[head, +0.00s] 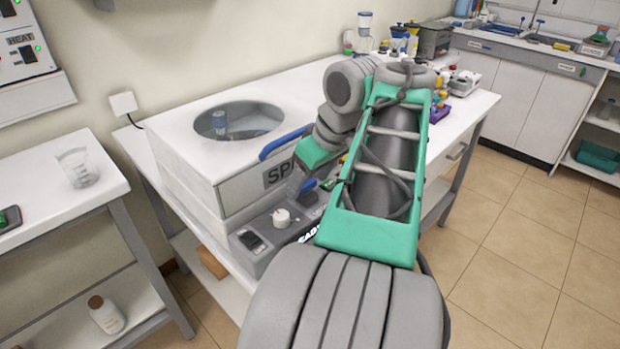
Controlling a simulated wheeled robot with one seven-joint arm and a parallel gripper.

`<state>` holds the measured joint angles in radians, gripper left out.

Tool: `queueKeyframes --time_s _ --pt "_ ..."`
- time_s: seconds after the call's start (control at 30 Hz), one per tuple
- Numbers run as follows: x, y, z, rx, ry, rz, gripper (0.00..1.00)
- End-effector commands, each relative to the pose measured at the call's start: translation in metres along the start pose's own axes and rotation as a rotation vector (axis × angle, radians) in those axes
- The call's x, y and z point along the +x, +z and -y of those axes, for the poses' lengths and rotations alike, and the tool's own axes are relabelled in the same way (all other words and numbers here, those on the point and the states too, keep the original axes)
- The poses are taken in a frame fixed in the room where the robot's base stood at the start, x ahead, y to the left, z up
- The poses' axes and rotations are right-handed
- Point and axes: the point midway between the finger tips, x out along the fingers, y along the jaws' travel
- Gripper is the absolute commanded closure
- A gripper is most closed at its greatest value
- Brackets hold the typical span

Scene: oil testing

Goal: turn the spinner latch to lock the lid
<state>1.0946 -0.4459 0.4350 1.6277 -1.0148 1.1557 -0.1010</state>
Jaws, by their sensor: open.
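The spinner (190,165) is a white box on a white table, with "SP" of its label showing on the front. Its lid (180,112) is down and has a round window (238,120) with a bluish vessel visible inside. A blue handle (284,142) is at the lid's front edge. My gripper (299,184) is open at the spinner's front, just right of the label and below the handle. My green and grey arm covers the right part of the front. I cannot make out the latch, or whether the gripper touches anything.
A grey control panel with a white knob (281,218) and a dark switch (249,240) lies below the gripper. A beaker (77,167) stands on the left table. Bottles and small items crowd the table's far end. The tiled floor (530,240) at right is clear.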

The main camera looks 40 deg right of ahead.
Motion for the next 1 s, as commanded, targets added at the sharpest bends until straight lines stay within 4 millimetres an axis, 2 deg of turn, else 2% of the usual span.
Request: queueKeyframes --time_s 0.3,0.4,1.0 --pt "-0.062 -0.002 -0.001 0.002 0.002 0.0 0.33" --pt "-0.075 -0.002 -0.001 0.002 0.002 0.0 0.33" --pt "-0.077 0.0 0.0 0.0 0.0 0.0 0.33"
